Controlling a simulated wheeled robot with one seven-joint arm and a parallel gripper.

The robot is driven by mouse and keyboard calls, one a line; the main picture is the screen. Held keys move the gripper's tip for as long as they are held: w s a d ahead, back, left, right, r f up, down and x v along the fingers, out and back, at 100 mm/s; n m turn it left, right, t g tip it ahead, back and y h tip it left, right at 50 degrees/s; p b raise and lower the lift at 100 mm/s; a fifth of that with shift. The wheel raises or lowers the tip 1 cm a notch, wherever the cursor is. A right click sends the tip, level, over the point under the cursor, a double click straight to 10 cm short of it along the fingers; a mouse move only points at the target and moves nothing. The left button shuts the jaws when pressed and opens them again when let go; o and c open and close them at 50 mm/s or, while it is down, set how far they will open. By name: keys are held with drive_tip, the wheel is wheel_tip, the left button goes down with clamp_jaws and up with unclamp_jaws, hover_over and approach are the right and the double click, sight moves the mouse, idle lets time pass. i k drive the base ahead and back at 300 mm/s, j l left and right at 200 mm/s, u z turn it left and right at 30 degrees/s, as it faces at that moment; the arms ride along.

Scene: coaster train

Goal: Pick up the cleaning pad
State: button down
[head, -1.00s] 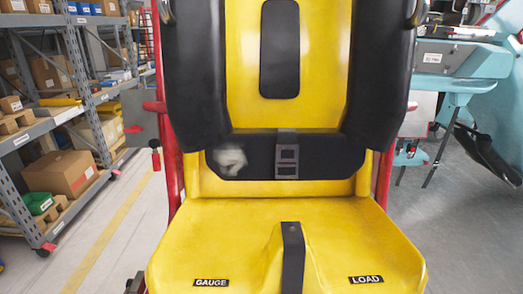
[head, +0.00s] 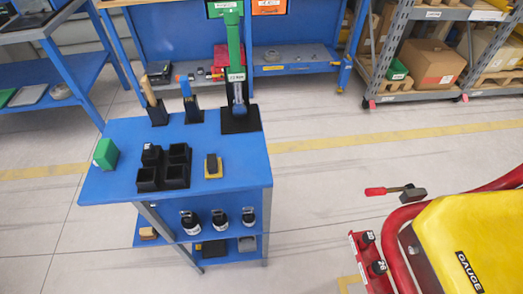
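A blue cart (head: 225,183) stands left of centre in the head view. On its top, near the right side, is a small yellow pad-like block with a black grip (head: 213,166). At the top's left edge stands a green block with a small pale mark (head: 105,154). I cannot tell for sure which of these two is the cleaning pad. My gripper is not in view.
A black compartment tray (head: 164,168) sits between the two blocks. Upright tools, including a green one (head: 235,60), stand along the cart's back edge. Several black-and-white items fill its shelf. The yellow seat (head: 470,245) and red frame (head: 400,217) are at right.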

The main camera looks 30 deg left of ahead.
sight(214, 165)
drive_tip(key=u, duration=1.25)
